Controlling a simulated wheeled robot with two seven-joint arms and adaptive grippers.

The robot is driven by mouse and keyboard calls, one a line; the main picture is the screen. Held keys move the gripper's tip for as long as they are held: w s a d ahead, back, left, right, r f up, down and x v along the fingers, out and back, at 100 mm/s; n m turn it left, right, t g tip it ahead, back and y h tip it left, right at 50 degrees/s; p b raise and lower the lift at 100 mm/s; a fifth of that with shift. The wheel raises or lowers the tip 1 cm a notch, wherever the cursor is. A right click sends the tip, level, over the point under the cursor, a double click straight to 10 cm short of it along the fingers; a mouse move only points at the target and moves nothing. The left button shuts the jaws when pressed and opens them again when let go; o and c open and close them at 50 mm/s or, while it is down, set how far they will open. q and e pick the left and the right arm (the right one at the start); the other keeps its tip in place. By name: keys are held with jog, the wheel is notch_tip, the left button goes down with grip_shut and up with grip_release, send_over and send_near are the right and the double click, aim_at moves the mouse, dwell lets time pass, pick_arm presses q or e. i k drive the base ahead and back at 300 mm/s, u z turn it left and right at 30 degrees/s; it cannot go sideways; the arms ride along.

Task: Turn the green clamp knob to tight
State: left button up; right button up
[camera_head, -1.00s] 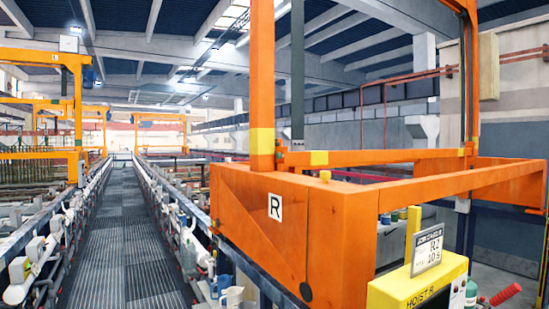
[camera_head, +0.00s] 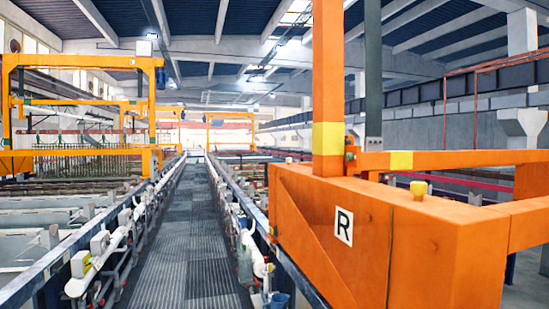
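No green clamp knob can be made out in the head view. A small green part (camera_head: 349,157) shows on the orange post just above the hoist body, too small to tell what it is. Neither of my grippers is in view.
A large orange hoist (camera_head: 420,245) marked R fills the right side, with a tall orange post (camera_head: 327,80). A dark ribbed walkway (camera_head: 195,230) runs straight ahead, clear, between pipe-lined rails. Tanks (camera_head: 40,205) lie at left, and an orange gantry (camera_head: 82,62) stands beyond them.

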aim_at(349, 156)
jog(key=u, duration=0.35)
jog(key=i, duration=1.25)
jog(key=u, duration=0.05)
